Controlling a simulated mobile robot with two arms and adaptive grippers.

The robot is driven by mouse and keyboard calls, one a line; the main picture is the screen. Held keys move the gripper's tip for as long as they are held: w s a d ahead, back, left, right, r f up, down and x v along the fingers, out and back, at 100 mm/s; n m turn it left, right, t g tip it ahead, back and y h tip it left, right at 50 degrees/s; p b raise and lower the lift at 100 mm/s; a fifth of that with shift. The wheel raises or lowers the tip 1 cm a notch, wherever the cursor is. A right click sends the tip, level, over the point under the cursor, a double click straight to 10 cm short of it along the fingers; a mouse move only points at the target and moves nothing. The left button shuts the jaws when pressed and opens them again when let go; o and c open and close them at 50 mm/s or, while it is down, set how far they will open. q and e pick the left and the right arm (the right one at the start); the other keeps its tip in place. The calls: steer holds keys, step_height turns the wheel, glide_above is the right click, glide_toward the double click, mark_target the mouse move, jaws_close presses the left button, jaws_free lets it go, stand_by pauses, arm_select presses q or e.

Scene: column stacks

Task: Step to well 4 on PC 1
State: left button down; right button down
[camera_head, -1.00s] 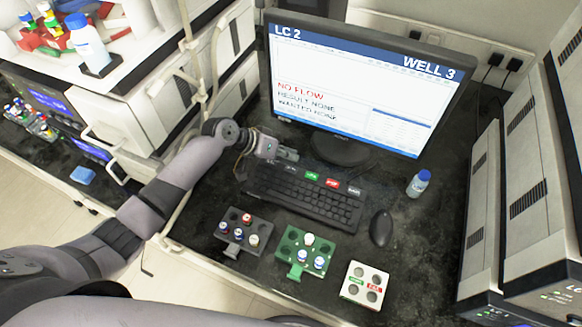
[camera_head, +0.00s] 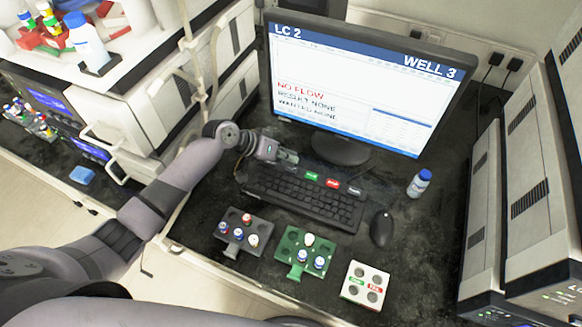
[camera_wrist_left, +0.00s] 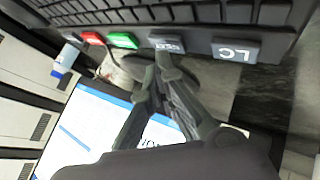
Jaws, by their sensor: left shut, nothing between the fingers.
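The monitor (camera_head: 365,85) reads LC 2 and WELL 3, with NO FLOW in red and RESULT NONE below. The black keyboard (camera_head: 303,197) lies in front of it. Along its far edge are a green key (camera_head: 312,176), a red key (camera_head: 333,183) and dark grey keys. The left wrist view shows a grey key marked LC (camera_wrist_left: 236,50) and another grey key (camera_wrist_left: 168,43) with an unclear label. My left gripper (camera_head: 290,157) is shut and empty at the keyboard's far left end. Its fingertips (camera_wrist_left: 163,72) appear by that second grey key; contact cannot be told.
In front of the keyboard lie a dark vial rack (camera_head: 260,227), a green vial rack (camera_head: 281,252) and a white holder (camera_head: 352,291). A mouse (camera_head: 382,228) and a blue-capped bottle (camera_head: 419,183) are at right. Instrument stacks stand on both sides.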

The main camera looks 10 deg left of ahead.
arm_select(q)
steer(key=shift+f+b, duration=0.3)
steer(key=shift+f, duration=0.15)
stand_by(0.3)
stand_by(0.3)
steer(key=shift+r+p, duration=0.85)
steer(key=shift+r, duration=0.1)
step_height(320, 180, up, 5)
steer(key=p, duration=0.4)
steer(key=shift+p, duration=0.35)
stand_by(0.3)
